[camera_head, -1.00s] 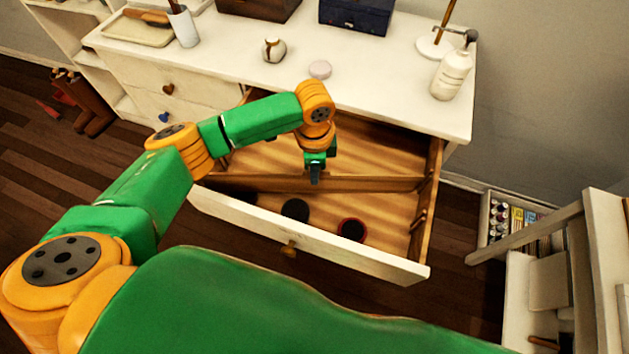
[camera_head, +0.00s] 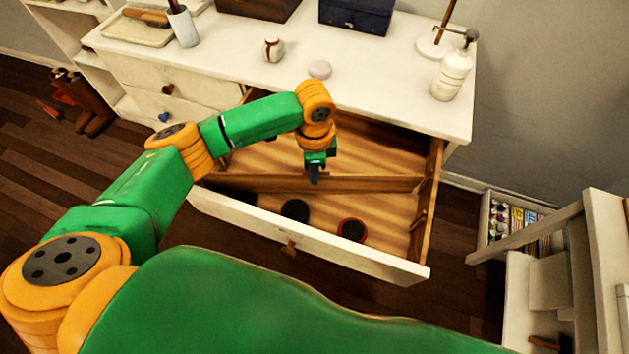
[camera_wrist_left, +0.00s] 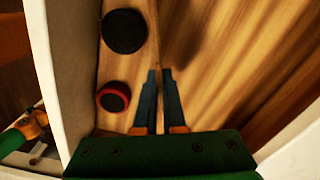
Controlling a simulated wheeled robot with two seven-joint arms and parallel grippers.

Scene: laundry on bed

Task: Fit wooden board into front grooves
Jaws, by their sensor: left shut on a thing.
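The wooden board (camera_head: 375,184) is a long thin brown divider lying across the open drawer (camera_head: 350,258), roughly parallel to its front. My left gripper (camera_head: 314,177) points down and is shut on the board near its middle. In the left wrist view the fingers (camera_wrist_left: 160,100) are close together, with the board's edge (camera_wrist_left: 172,35) running away between them. Grooved strips (camera_head: 421,208) show on the drawer's right inner wall. The board's right end is close to that wall; I cannot tell whether it sits in a groove. The left end is partly hidden by my arm. My right gripper is not in view.
A black round item (camera_head: 295,210) and a red-rimmed dark one (camera_head: 352,230) lie in the drawer's front section. The dresser top (camera_head: 390,75) above holds a white bottle (camera_head: 452,75) and a pale round item (camera_head: 320,69). A white wooden frame (camera_head: 605,250) stands at right.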

